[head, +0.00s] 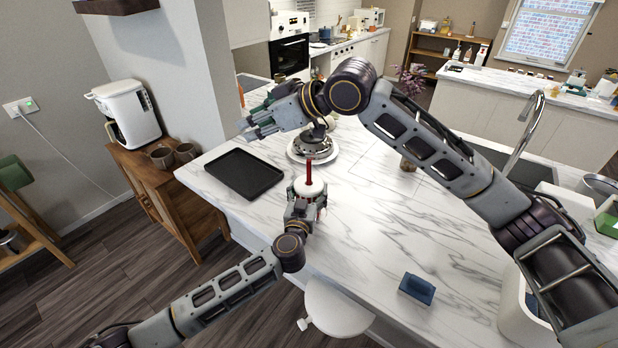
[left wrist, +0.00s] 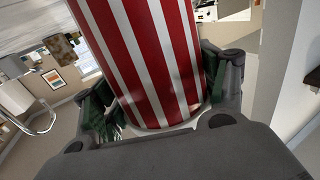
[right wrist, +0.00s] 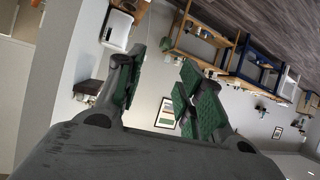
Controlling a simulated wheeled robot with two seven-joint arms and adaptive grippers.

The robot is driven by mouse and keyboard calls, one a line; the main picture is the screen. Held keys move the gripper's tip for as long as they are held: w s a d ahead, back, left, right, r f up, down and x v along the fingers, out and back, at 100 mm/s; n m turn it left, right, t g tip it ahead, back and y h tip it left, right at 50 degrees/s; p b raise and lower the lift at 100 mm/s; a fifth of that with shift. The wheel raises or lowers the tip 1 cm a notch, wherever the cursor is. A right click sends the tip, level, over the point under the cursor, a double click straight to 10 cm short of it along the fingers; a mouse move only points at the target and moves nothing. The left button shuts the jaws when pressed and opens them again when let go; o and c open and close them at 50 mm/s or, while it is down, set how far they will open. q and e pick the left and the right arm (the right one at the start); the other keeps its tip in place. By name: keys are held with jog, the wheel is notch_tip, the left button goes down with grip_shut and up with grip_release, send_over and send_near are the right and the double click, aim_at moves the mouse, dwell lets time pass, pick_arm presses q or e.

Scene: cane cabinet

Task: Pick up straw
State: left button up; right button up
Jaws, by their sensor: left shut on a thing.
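A red straw (head: 309,172) stands upright out of a cup with a white lid (head: 308,188) in the head view. My left gripper (head: 306,196) is shut around this cup at the counter's near edge. In the left wrist view the cup shows as a large red-and-white striped body (left wrist: 146,60) between the fingers; the straw is not visible there. My right gripper (head: 262,122) is beyond and left of the straw, above the counter. In the right wrist view its fingers (right wrist: 160,90) are apart with nothing between them.
A black tray (head: 244,174) lies on the marble counter (head: 380,210) to the left. A metal item on a white plate (head: 313,151) stands behind the cup. A blue box (head: 417,289) lies at the near right. A white stool (head: 340,308) stands in front. The counter's middle is mostly clear.

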jog(key=a, duration=0.2)
jog(key=m+h, duration=1)
send_near(309, 160)
notch_tip(309, 160, down, 2)
jog(key=w, duration=0.2)
jog(key=shift+s+f+m+g, duration=0.1)
jog(key=shift+m+g, duration=0.3)
jog(key=shift+m, duration=0.2)
jog(key=shift+x, duration=3.4)
jog(key=shift+a, duration=0.1)
